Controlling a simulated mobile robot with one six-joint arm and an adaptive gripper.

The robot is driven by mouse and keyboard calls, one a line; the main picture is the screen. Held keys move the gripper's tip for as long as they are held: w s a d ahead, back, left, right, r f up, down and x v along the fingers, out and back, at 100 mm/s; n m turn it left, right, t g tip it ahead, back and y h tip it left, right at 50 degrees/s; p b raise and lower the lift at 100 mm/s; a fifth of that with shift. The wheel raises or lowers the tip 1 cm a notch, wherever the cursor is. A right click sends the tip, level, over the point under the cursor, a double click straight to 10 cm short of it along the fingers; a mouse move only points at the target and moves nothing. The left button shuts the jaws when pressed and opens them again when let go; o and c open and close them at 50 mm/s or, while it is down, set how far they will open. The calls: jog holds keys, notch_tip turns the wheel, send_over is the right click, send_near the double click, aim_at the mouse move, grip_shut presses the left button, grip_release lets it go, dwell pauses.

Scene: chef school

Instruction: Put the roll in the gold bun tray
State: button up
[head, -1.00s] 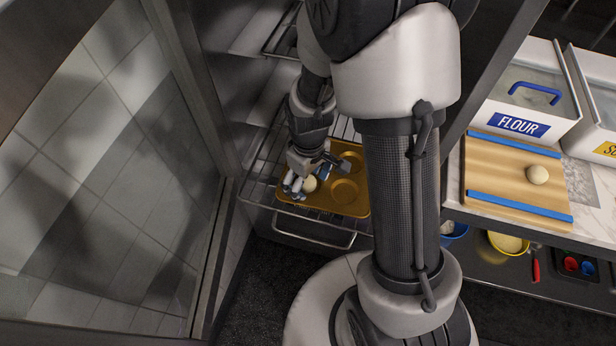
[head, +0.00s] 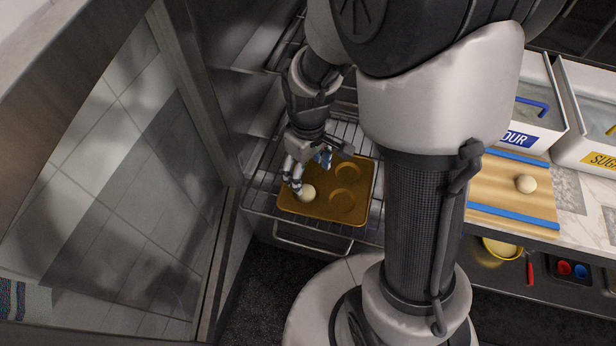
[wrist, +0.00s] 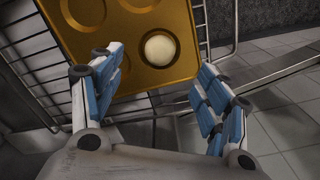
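The gold bun tray (head: 333,213) lies on a wire rack shelf. A pale round roll (head: 307,192) sits in a front cup of the tray; it also shows in the wrist view (wrist: 160,48). The other tray cups that I can see look empty. My gripper (wrist: 160,64) is open, with its blue-padded fingers apart on either side of the roll and no finger touching it in the wrist view. In the head view, my gripper (head: 304,175) is just behind and above the roll. A second pale roll (head: 525,184) lies on the wooden board (head: 490,190) at the right.
The wire rack (head: 262,198) is inside a tall metal cabinet with its glass door (head: 110,190) open at the left. Flour and sugar bins stand on the counter at the right. A yellow bowl (head: 502,248) is on the shelf below.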

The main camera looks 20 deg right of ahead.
jog(key=s+r+m+t, duration=0.2)
jog(key=s+r, duration=0.2)
jog(key=r, duration=0.9)
jog(key=s+r+m+t, duration=0.2)
jog(key=s+r+m, duration=0.1)
jog(key=s+r, duration=0.5)
jog(key=s, duration=0.2)
jog(key=shift+s+t+p, duration=0.3)
